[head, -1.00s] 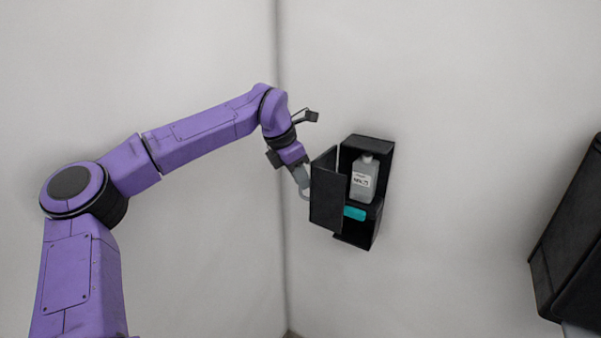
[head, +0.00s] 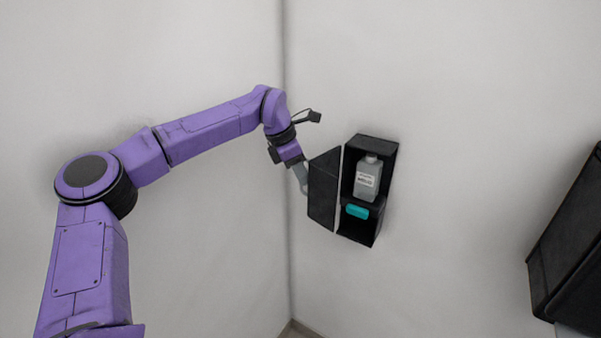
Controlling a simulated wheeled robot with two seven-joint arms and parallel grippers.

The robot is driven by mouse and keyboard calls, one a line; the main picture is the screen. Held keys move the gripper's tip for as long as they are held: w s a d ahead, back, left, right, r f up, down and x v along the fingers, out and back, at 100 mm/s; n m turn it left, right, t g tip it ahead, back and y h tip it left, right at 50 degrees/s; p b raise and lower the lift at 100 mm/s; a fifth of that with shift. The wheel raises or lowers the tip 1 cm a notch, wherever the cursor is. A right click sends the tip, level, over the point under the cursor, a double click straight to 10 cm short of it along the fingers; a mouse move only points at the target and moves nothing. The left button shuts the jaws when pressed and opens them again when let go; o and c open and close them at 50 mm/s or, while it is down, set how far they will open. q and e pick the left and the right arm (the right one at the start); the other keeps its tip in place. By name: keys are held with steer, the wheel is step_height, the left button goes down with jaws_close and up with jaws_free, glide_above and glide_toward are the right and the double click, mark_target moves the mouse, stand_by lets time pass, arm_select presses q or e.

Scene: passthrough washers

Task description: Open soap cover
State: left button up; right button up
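The black soap dispenser (head: 373,225) is fixed to the wall. Its black cover (head: 323,190) stands swung out to the left, so the inside is exposed. A pale bottle with a white label (head: 367,180) stands inside, above a teal part (head: 357,212). My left gripper (head: 304,188) is at the cover's left edge, with its fingertips partly hidden behind the cover. I cannot tell whether it is touching the cover or how far its fingers are apart. My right gripper is not in view.
A large black box-like unit (head: 570,245) is on the wall at the right edge. A wall corner runs vertically just left of the cover. The wall between the dispenser and the black unit is clear.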

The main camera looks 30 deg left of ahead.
arm_select(q)
steer(key=o, duration=0.3)
steer(key=shift+o, duration=0.2)
steer(key=shift+w+d, duration=0.1)
steer(key=shift+w, duration=0.05)
steer(key=shift+r, duration=0.15)
steer(key=b+v, duration=0.2)
steer(key=v, duration=0.8)
steer(key=shift+b, duration=0.3)
